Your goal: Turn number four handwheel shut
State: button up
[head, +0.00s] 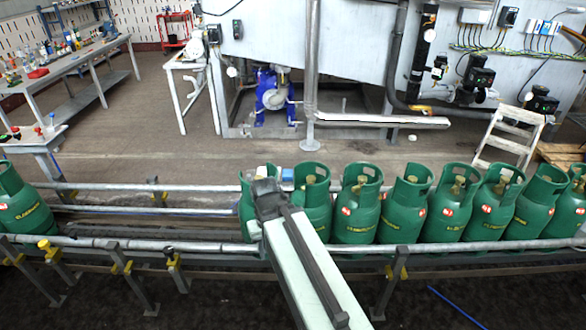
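A row of green gas cylinders stands upright on the conveyor, with open collars around brass valves. Counting from the row's left end, the first cylinder (245,215) is largely hidden by my arm. The second (316,208), third (355,212) and fourth (404,212) stand to the right of it. The fourth's brass valve (412,180) shows inside its collar; its handwheel is too small to make out. I cannot read any numbers on the cylinders. My gripper (264,186) is at the first cylinder's collar, left of the fourth. Its fingers are hidden, so open or shut does not show.
Metal rails (160,246) run along the conveyor's front and back. Another green cylinder (22,205) stands alone at far left, with an empty stretch between. A grey post (311,90), a blue pump (272,92) and a white step ladder (510,140) stand behind the conveyor.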

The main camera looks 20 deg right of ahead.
aim_at(310, 178)
jog(key=z, duration=0.15)
jog(key=i, duration=0.85)
jog(key=z, duration=0.6)
jog(key=k, duration=0.85)
jog(key=z, duration=0.05)
jog(key=i, duration=0.9)
jog(key=u, duration=0.05)
